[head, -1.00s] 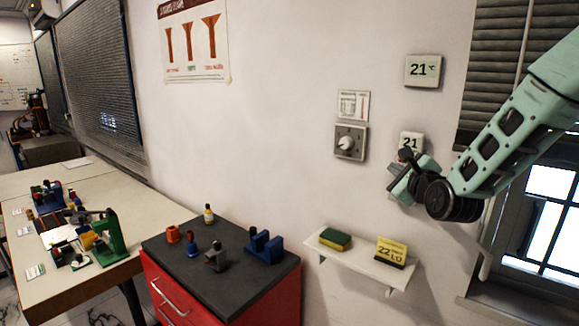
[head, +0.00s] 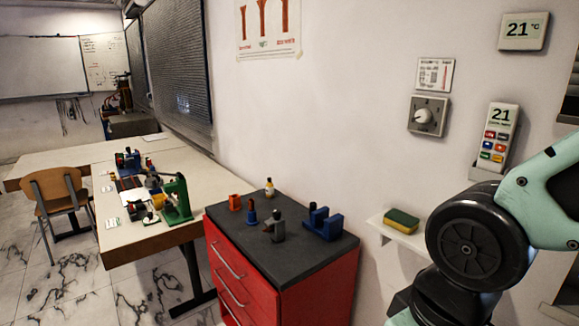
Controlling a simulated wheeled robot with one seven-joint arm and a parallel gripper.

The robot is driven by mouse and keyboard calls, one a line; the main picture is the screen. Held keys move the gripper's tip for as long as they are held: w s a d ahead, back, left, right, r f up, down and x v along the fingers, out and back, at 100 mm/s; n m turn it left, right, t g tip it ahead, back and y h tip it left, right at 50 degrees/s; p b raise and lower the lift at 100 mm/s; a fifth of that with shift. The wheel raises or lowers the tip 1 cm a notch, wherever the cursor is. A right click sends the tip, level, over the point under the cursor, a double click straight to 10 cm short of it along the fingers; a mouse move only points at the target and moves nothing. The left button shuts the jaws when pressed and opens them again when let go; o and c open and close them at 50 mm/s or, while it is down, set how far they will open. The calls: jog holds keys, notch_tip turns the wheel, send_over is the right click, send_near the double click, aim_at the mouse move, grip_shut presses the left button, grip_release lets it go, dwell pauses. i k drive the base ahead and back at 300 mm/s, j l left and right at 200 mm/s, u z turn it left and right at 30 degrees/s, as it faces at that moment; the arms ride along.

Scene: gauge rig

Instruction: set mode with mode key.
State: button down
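A white wall remote (head: 496,137) with a "21" display and several coloured keys hangs in a holder on the wall at the right. The key labels are too small to read, so I cannot tell which is the mode key. A wall display (head: 523,32) above it reads 21 °C. A grey dial box (head: 428,116) with a round knob is to the left of the remote, with a small label card (head: 435,75) above it. My arm fills the lower right, in front of and below the remote. My gripper is not in view.
A white shelf (head: 409,239) with a green and yellow sponge (head: 401,220) is below, partly hidden by my arm. A red cabinet (head: 335,287) with small parts on top stands left of it. A workbench (head: 120,164) and chair (head: 57,196) are further left.

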aim_at(504, 136)
jog(key=z, duration=0.65)
